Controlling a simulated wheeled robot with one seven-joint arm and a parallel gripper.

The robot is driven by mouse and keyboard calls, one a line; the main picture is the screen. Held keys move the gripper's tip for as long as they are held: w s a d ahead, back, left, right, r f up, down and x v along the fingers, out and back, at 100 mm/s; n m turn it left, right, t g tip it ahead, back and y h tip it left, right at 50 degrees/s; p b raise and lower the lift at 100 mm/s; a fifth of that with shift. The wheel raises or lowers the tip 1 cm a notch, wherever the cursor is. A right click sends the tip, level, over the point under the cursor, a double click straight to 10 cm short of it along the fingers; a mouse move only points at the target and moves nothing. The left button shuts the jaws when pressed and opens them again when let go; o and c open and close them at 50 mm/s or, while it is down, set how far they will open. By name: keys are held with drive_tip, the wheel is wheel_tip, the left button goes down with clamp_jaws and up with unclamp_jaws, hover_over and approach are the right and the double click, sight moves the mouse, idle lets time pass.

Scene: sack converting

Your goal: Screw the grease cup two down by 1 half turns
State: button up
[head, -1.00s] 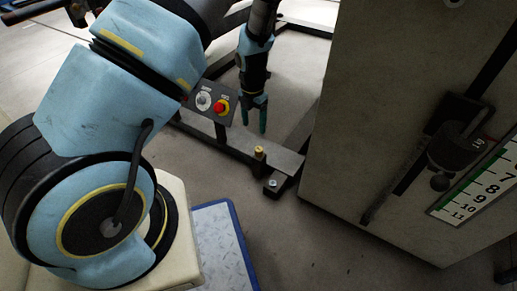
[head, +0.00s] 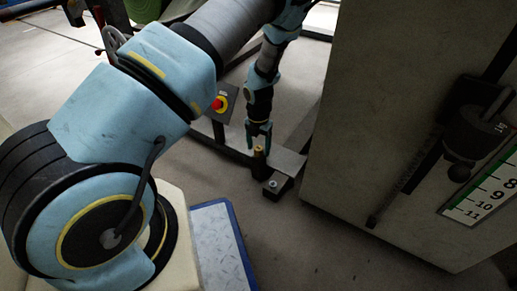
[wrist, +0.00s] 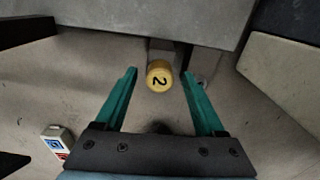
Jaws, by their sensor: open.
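The grease cup two is a small yellow cap marked "2" (wrist: 159,76). In the head view the yellow cup (head: 259,150) stands on the low dark frame near the floor. My gripper (wrist: 160,80) is open, with a teal finger on each side of the cup and clear gaps between. In the head view my gripper (head: 259,136) points down just above or around the cup, its fingertips close to it. I cannot tell the exact height of the fingertips against the cup.
A metal bolt (head: 273,184) sits on the frame's foot beside the cup. A large grey cabinet (head: 345,130) with a numbered scale (head: 485,195) stands close on the right. A control box with a red button (head: 218,104) is to the left. A small labelled box (wrist: 57,140) lies on the floor.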

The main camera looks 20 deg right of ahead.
drive_tip(key=shift+c, duration=0.3)
clamp_jaws()
idle(0.3)
